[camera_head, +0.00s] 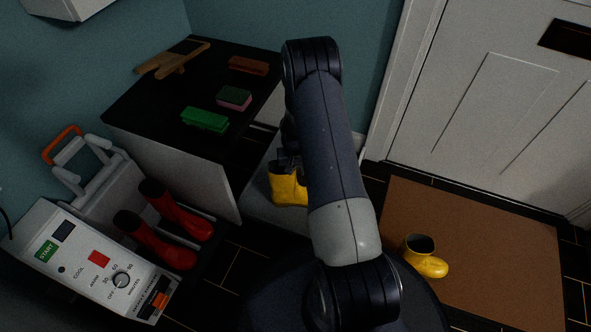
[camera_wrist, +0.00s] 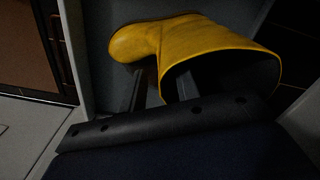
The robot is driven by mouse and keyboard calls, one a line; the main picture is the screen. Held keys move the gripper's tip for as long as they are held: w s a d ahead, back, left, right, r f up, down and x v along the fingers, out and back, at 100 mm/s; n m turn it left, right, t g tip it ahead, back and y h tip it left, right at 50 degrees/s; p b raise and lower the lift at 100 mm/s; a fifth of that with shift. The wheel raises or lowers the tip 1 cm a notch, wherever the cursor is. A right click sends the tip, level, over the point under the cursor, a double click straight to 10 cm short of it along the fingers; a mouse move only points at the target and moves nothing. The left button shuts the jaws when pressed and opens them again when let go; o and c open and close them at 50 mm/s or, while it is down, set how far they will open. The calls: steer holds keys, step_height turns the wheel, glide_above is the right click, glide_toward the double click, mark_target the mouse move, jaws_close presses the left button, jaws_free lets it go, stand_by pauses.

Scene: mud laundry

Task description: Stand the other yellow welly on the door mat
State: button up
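One yellow welly (camera_head: 286,186) is on a grey surface beside the black-topped cabinet, partly hidden by my arm. In the wrist view this welly (camera_wrist: 180,40) fills the upper middle, its toe to the left and its dark opening to the right. My gripper (camera_wrist: 162,88) is at the welly's top rim. Its two fingers are spread apart, with the near edge of the rim showing around them; firm contact cannot be made out. Another yellow welly (camera_head: 426,257) stands upright on the brown door mat (camera_head: 490,225), near its left edge.
Red wellies (camera_head: 172,225) stand at the left by a white control box (camera_head: 95,262). The black-topped cabinet (camera_head: 150,95) holds brushes and a green-and-pink sponge (camera_head: 234,97). A white door (camera_head: 490,90) stands behind the mat. Most of the mat is bare.

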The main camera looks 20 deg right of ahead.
steer(key=shift+o, duration=0.5)
step_height(320, 180, up, 11)
steer(key=p, duration=0.4)
steer(key=shift+a+f, duration=0.1)
step_height(320, 180, down, 12)
steer(key=b, duration=0.4)
steer(key=shift+r, duration=0.25)
step_height(320, 180, up, 6)
steer(key=p, duration=0.4)
steer(key=shift+r, duration=0.25)
steer(key=shift+f, duration=0.1)
